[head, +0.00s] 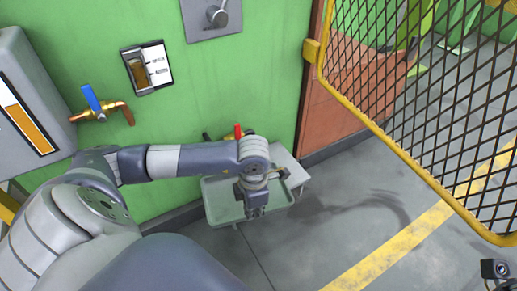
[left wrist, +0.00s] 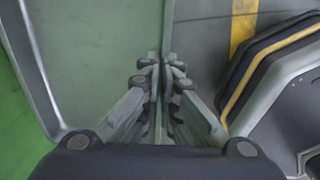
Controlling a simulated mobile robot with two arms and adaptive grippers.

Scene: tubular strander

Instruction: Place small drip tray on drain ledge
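The small drip tray (head: 222,207) is a shallow grey-green tray with a raised rim, below the green wall in the head view. It fills the left of the left wrist view (left wrist: 100,55). My left gripper (head: 256,208) is at the tray's near side. In the left wrist view its fingers (left wrist: 160,75) are closed together on the tray's rim. A pale grey plate, which looks like the drain ledge (head: 298,174), shows behind and to the right of the tray. The arm partly hides both, and I cannot tell whether they touch. My right gripper is not in view.
A red-handled valve (head: 238,131) sits low on the wall above the tray. A blue-handled brass tap (head: 98,105) and a grey box (head: 28,100) are at left. A yellow-framed mesh guard (head: 400,150) stands at right. Floor with a yellow stripe (head: 390,245) is clear.

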